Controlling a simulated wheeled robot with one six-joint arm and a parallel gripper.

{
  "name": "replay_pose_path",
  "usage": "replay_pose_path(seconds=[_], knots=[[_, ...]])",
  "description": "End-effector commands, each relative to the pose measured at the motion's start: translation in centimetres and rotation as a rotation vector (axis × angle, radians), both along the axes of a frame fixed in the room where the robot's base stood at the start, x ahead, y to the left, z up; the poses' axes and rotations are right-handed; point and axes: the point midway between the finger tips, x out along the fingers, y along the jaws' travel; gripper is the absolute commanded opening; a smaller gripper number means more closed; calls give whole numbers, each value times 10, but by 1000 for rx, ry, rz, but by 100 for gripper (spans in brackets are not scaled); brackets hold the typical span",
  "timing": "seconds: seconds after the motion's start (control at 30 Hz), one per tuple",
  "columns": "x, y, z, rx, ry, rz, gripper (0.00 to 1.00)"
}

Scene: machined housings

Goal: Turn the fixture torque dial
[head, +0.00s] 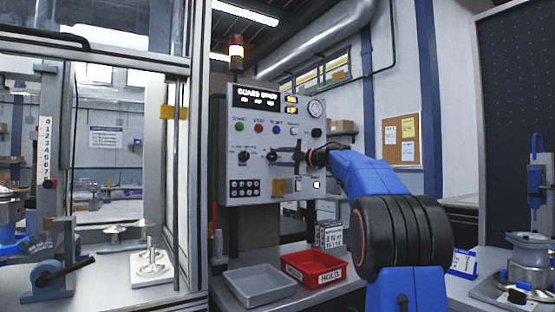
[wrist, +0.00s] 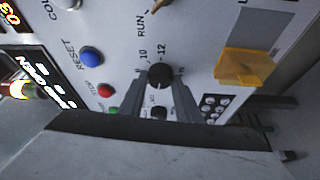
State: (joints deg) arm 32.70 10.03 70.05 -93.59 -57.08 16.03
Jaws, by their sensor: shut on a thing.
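A round black dial (wrist: 160,76) sits on the light grey control panel (head: 236,185), with the numbers 10 and 12 printed beside it. My gripper (wrist: 160,88) is shut on this dial, with one finger on each side. In the head view my gripper (head: 275,155) reaches in from the right and partly covers the dial (head: 271,157). A second black knob (head: 243,156) stands just left of it; it also shows below the held dial in the wrist view (wrist: 158,112). The dial's pointer and small label are too small to read.
Green, red and blue (head: 276,130) buttons run above the dials. A yellow flap (wrist: 247,67) juts from the panel near the gripper. Below stand a grey tray (head: 262,299) and a red bin (head: 328,281). A framed enclosure (head: 200,100) stands at left.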

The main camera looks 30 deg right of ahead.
Motion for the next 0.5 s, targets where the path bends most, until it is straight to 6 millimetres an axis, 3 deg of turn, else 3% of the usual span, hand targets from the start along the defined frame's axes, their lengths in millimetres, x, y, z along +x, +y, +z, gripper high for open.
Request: replay_pose_path(seconds=[0.5], knots=[[0,1,-1,-124,-2,3,8]])
